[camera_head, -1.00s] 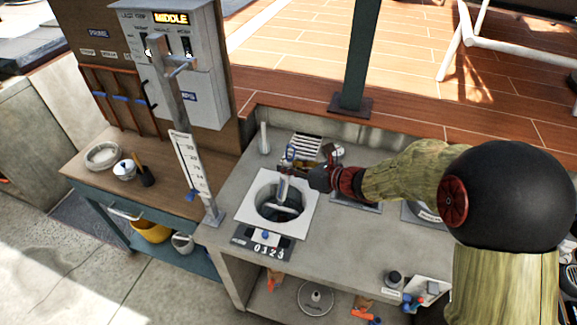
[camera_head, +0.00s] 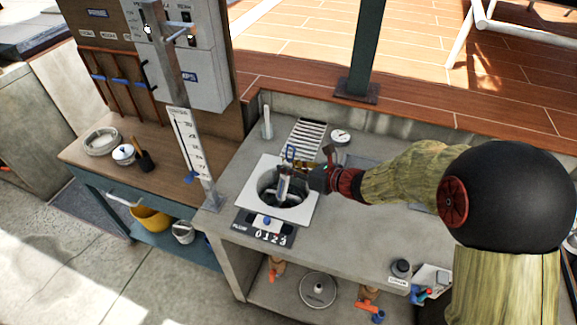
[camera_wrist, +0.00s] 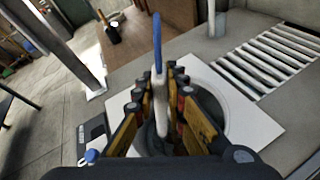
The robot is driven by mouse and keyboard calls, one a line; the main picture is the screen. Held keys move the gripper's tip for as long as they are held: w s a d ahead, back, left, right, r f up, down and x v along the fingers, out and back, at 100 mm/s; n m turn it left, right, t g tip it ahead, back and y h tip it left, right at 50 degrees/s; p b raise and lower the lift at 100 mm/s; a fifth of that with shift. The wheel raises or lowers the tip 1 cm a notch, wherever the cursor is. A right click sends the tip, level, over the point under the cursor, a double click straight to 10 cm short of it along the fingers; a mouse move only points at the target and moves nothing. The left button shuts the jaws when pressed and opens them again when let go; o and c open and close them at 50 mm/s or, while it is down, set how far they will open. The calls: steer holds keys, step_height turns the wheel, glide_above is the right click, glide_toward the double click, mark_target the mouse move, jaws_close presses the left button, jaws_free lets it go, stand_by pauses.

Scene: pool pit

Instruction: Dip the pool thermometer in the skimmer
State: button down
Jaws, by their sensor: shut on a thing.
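The pool thermometer (camera_wrist: 161,98) is a pale tube with a blue loop at its top. My gripper (camera_wrist: 163,85) is shut on it, with the yellow-and-black fingers on both sides of the tube. In the head view my gripper (camera_head: 291,173) holds the thermometer (camera_head: 283,184) roughly upright over the skimmer opening. The skimmer (camera_head: 302,208) is a round dark well in a white square plate on the grey counter. The tube's lower end is down at the opening; whether it touches water is hard to tell. In the wrist view, my fingers hide most of the well.
A slatted grate (camera_head: 303,138) and a round gauge (camera_head: 340,136) lie behind the skimmer. A counter plate reading 0123 (camera_head: 268,237) is in front. A post with a scale (camera_head: 188,150) stands to the left. The counter right of the skimmer has free room.

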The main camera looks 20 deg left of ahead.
mark_target(289, 178)
steer(key=shift+s+a+f+b, duration=0.1)
steer(key=shift+s+f+b, duration=0.15)
steer(key=shift+f+b, duration=0.6)
steer(key=shift+s+a+f+b, duration=0.1)
steer(key=shift+s+f+b, duration=0.1)
steer(key=shift+f+b, duration=0.6)
steer(key=shift+f, duration=0.25)
steer(key=shift+r+p, duration=0.1)
steer(key=shift+p, duration=0.25)
stand_by(4.5)
steer(key=shift+r+p, duration=4.55)
steer(key=shift+r, duration=1.6)
